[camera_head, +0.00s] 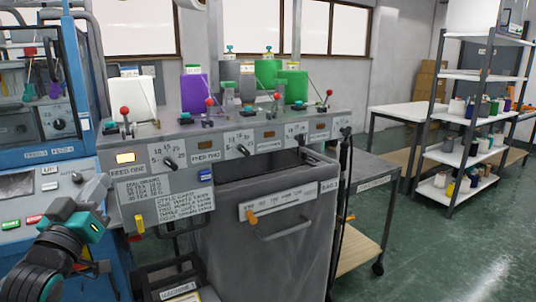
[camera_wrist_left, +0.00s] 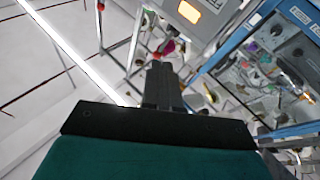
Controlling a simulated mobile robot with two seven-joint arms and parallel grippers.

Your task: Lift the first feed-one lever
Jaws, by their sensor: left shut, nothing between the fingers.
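The first lever, with a red ball knob (camera_head: 125,111), stands upright on the grey ledge above the "FEED ONE" label (camera_head: 131,169), at the left end of the feed panel. My left gripper (camera_head: 96,190) is shut and empty, below and left of that lever and clear of it, in front of the blue machine's side. In the left wrist view its closed fingers (camera_wrist_left: 162,85) point up the picture. A red ball (camera_wrist_left: 156,55) shows just beyond the fingertips, but I cannot tell which one it is. My right gripper is not in view.
The blue-framed knitting machine (camera_head: 62,143) stands close on the left. More red-knobbed levers (camera_head: 209,101) stand along the ledge, with purple (camera_head: 195,93) and green containers behind. Open green floor (camera_head: 430,250) lies to the right.

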